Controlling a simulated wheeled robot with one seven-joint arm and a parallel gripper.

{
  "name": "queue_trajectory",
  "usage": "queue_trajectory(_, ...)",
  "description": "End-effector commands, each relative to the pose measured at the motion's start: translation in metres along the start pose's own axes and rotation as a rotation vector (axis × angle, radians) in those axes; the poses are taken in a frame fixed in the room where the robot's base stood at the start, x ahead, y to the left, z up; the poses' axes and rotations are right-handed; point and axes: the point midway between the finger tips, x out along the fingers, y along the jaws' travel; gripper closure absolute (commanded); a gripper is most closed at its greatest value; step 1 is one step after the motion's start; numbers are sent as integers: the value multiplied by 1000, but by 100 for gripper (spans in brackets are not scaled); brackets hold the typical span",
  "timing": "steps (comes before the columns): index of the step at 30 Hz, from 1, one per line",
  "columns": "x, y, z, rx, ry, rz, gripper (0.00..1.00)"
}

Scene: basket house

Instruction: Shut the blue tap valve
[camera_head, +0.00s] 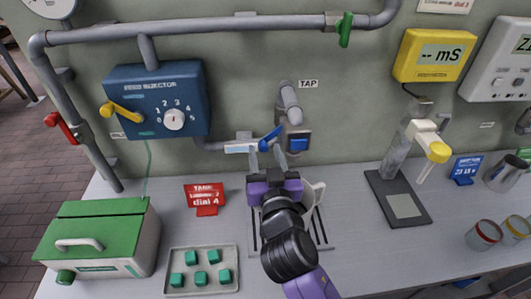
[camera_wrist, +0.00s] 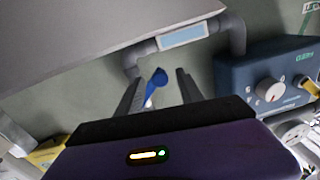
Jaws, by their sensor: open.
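The blue tap valve lever (camera_head: 271,137) sits on the grey pipe under the TAP sign, slanting up to the right. In the wrist view the blue lever (camera_wrist: 157,83) shows between my two fingers, with gaps on both sides. My gripper (camera_head: 268,155) is open, just in front of and slightly below the lever, pointing at the wall. Its dark fingers also show in the wrist view (camera_wrist: 155,88). I cannot tell how far the fingertips are from the lever in depth. A white pitcher (camera_head: 317,191) stands on the drain grate, partly hidden by my arm.
A blue feed injector box (camera_head: 190,84) with a yellow lever (camera_head: 121,113) is left of the tap. A red sign (camera_head: 205,193), green-lidded box (camera_head: 130,228) and tray of green cubes (camera_head: 175,258) are on the bench. A stand (camera_head: 399,150) is at right.

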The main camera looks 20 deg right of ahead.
Motion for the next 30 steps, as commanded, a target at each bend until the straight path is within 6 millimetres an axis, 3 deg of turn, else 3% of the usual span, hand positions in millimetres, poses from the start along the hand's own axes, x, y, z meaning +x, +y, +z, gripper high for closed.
queue_trajectory(2,0,0,0,0,0,0,56)
queue_trajectory(9,0,0,0,0,0,0,100)
queue_trajectory(30,0,0,0,0,0,-1,100)
